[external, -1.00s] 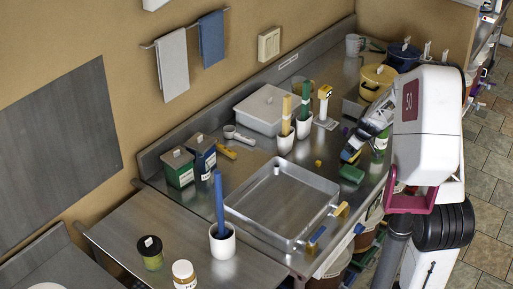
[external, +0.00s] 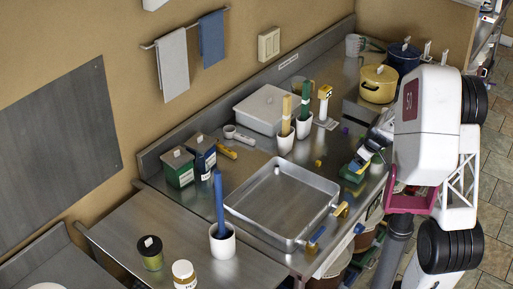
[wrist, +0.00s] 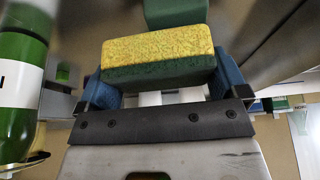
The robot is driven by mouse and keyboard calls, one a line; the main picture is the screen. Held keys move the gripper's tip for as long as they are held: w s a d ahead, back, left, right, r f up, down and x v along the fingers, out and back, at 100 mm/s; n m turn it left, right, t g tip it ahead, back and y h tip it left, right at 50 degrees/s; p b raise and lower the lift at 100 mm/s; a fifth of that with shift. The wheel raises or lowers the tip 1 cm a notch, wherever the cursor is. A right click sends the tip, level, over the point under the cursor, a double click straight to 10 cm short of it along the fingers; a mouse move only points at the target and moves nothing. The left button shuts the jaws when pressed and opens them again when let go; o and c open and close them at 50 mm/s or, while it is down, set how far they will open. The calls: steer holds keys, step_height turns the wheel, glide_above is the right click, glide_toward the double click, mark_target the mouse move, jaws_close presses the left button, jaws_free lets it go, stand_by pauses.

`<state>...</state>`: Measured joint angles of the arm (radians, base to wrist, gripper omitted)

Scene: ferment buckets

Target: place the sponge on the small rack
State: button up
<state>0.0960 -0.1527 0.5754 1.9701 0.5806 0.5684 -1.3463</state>
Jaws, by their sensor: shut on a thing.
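The sponge (wrist: 158,58), yellow on one side and dark green on the other, is between the blue fingertips of my gripper (wrist: 166,84) in the wrist view. My gripper is shut on it. A green block (external: 352,175) is just below the gripper; a green block (wrist: 175,12) also shows beyond the sponge in the wrist view. I cannot clearly identify the small rack in either view.
A large steel tray (external: 236,226) lies left of my gripper. White cups with upright tools (external: 285,143) stand behind it. A yellow pot (external: 378,84) and a blue pot (external: 403,57) stand farther back. A green bottle (wrist: 18,125) is close at left in the wrist view.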

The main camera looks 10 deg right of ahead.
mark_target(362, 170)
steer(key=shift+s+r, duration=0.2)
steer(key=shift+s, duration=2.3)
steer(key=shift+r, duration=0.15)
